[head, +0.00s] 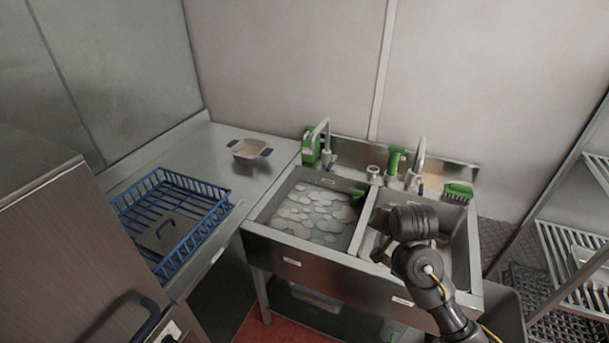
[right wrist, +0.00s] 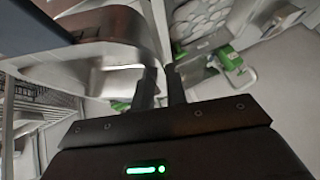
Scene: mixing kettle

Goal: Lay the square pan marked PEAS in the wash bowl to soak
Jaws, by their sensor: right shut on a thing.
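My right gripper (right wrist: 161,80) is shut on the thin wall of a pale metal pan (right wrist: 125,50) with a dark handle (right wrist: 85,22), which fills the upper left of the right wrist view. No PEAS marking can be read on it. In the head view my right arm is over the right basin, and its wrist hides the gripper and most of what it holds. The wash bowl (head: 284,228), the left basin with suds, lies left of the arm. A small squarish pan (head: 249,149) with dark blue handles stands on the left counter. My left gripper is out of view.
A blue drying rack (head: 205,188) with a dark flat lidlike piece stands on the left counter. Green bottles, a green brush (head: 458,190) and two taps line the sinks' back edge. A wire shelf (head: 575,255) stands at right. Counter around the small pan is clear.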

